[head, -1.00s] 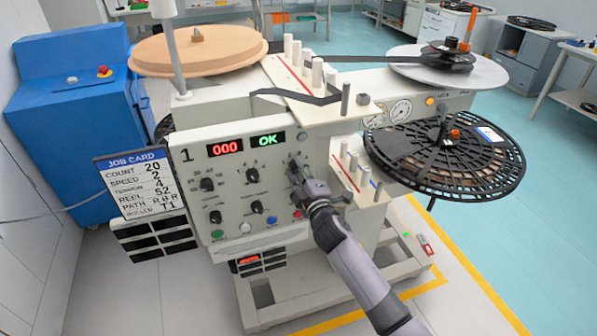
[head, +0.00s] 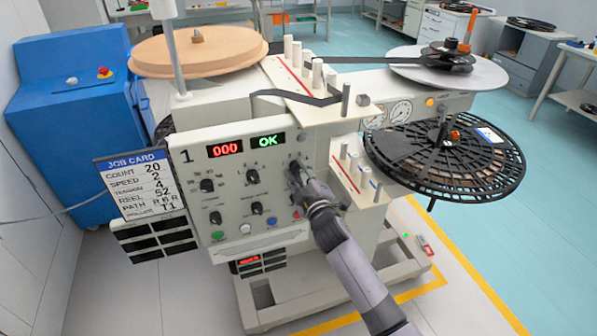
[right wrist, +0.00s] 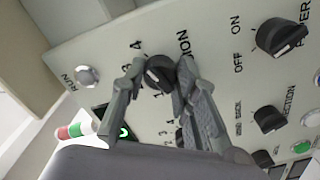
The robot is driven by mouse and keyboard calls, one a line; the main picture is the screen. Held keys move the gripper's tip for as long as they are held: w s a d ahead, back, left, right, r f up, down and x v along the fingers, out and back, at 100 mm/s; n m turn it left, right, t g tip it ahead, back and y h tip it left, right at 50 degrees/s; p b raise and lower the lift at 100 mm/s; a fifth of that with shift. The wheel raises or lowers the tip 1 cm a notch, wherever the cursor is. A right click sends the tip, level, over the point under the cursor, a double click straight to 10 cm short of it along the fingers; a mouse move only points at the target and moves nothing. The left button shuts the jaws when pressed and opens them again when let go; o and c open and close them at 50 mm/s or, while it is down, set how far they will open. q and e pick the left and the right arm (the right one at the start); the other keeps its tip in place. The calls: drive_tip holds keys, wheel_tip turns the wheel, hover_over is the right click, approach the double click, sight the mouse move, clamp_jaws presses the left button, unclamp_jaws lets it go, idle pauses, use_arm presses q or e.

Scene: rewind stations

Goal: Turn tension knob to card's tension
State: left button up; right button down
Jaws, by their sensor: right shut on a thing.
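The front panel (head: 183,202) of station 1 carries several black knobs and a display (head: 224,149) with red 000 and green OK. The job card (head: 139,185) at its left reads tension 4. My right gripper (head: 298,175) is at the upper right knob of the panel. In the right wrist view its two fingers are shut on the black tension knob (right wrist: 158,76), one on each side. The numbers 3 and 4 and the end of the word TENSION show beside it; the fingers hide part of the scale, and I cannot read the setting surely. My left gripper is out of view.
Other knobs lie close by, including the power knob (right wrist: 281,38) and the direction knob (right wrist: 269,119). A row of light posts (head: 350,160) stands right of the panel. A black reel (head: 410,170) sits further right. A blue cabinet (head: 60,110) stands at left.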

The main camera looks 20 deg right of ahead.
drive_tip(key=c, duration=1.2)
unclamp_jaws()
drive_tip(key=shift+c, duration=0.2)
drive_tip(key=s, duration=1.2)
drive_tip(key=shift+d, duration=0.2)
